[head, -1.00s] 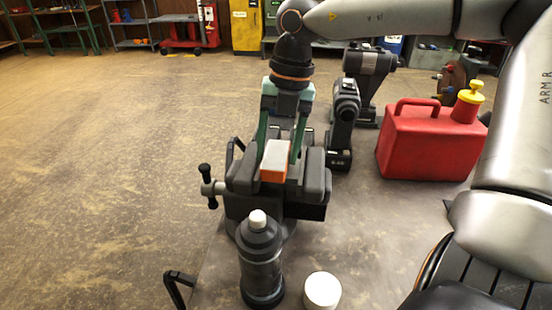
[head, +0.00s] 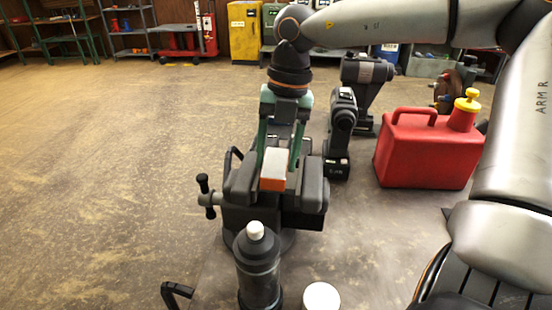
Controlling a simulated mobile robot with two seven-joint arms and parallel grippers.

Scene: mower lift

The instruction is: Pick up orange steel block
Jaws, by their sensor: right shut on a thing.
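The orange steel block (head: 272,185) sits between the jaws of a dark bench vise (head: 239,187). Its front face is orange and its top looks pale. My right gripper (head: 276,160) comes down from above, with its green fingers on either side of the block, shut on it. The block is still down at the level of the vise jaws; whether the jaws touch it I cannot tell. The lower fingertips are partly hidden by the block and vise. My left gripper is not in view.
A dark bottle with a white cap (head: 258,270) stands in front of the vise, beside a white round lid (head: 321,297). A red fuel can (head: 428,150) and dark power tools (head: 341,135) stand to the right. Open floor lies left of the bench.

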